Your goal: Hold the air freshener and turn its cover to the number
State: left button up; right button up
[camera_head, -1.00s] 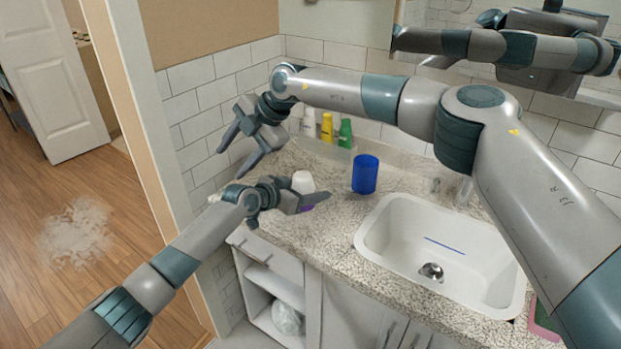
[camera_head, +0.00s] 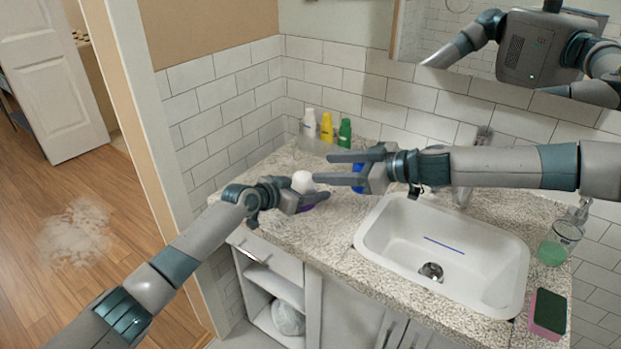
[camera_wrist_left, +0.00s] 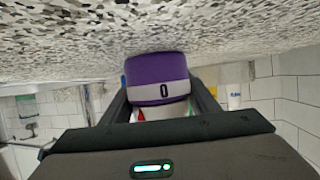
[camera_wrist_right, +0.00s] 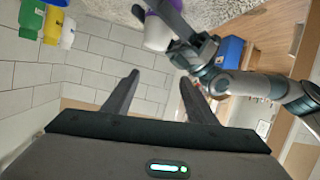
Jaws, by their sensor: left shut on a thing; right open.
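The air freshener (camera_head: 302,182) stands on the counter, with a white rounded cover on top and a purple base below. In the left wrist view its purple part (camera_wrist_left: 153,68) shows with a white band marked "0". My left gripper (camera_head: 306,199) is shut on the air freshener, with its fingers on either side low down. My right gripper (camera_head: 326,168) is open and empty, its fingers pointing left beside the white cover, at about cover height. In the right wrist view the white cover (camera_wrist_right: 157,32) lies beyond the open fingertips (camera_wrist_right: 158,82), apart from them.
White, yellow (camera_head: 327,127) and green (camera_head: 345,132) bottles stand at the back. A blue cup (camera_head: 357,181) is partly hidden behind my right gripper. The tiled wall (camera_head: 215,110) borders the counter on the left.

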aim_at(309, 178)
jog(key=d, duration=0.1)
jog(key=d+f+m, duration=0.1)
jog(key=s+d+f+m+h, duration=0.1)
jog(key=d, duration=0.1)
jog(key=shift+s+f+t, duration=0.1)
jog(key=shift+f+t, duration=0.05)
jog(key=shift+t, duration=0.15)
jog(key=x, duration=1.2)
jog(key=shift+c, duration=0.4)
jog(key=c, duration=0.7)
